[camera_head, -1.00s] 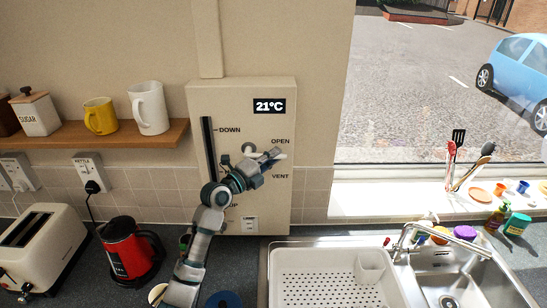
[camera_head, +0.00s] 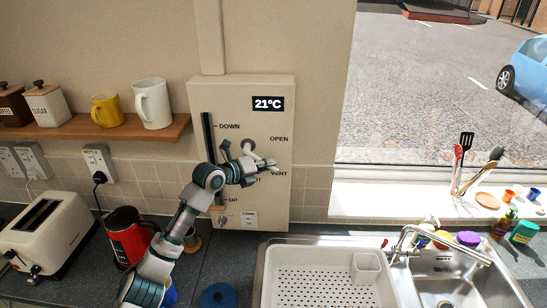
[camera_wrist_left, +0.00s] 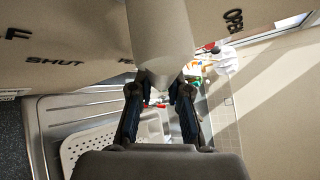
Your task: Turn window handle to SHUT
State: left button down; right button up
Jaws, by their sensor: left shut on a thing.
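The window handle has a round grey hub (camera_head: 248,147) on the beige wall panel (camera_head: 240,95). Its lever is mostly hidden behind my left gripper (camera_head: 268,163) in the head view. The gripper sits just above the VENT label and below OPEN; the SHUT label is mostly covered. In the left wrist view the pale grey handle (camera_wrist_left: 160,35) comes down from the top, its end between the two dark fingers of my left gripper (camera_wrist_left: 160,92). The fingers are shut on it. The SHUT lettering (camera_wrist_left: 55,61) shows to the left there. My right gripper is not in view.
A slider slot (camera_head: 208,135) marked DOWN and UP lies left of the handle. A red kettle (camera_head: 125,235) and toaster (camera_head: 45,235) stand on the counter. A white drainer (camera_head: 320,275) and sink lie below right; a shelf with mugs (camera_head: 152,103) is left.

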pick_arm(q)
jog(key=a+f+m+g+y+p, duration=0.2)
jog(key=a+f+m+y+p, duration=0.2)
jog(key=y+p, duration=0.4)
jog(key=shift+s+a+f+m+p, duration=0.2)
jog(key=shift+a+m+p, duration=0.5)
jog(key=shift+a, duration=0.4)
jog(key=c, duration=1.1)
grip_release()
jog(key=shift+w, duration=0.15)
jog(key=v, duration=1.1)
jog(key=shift+r, duration=0.3)
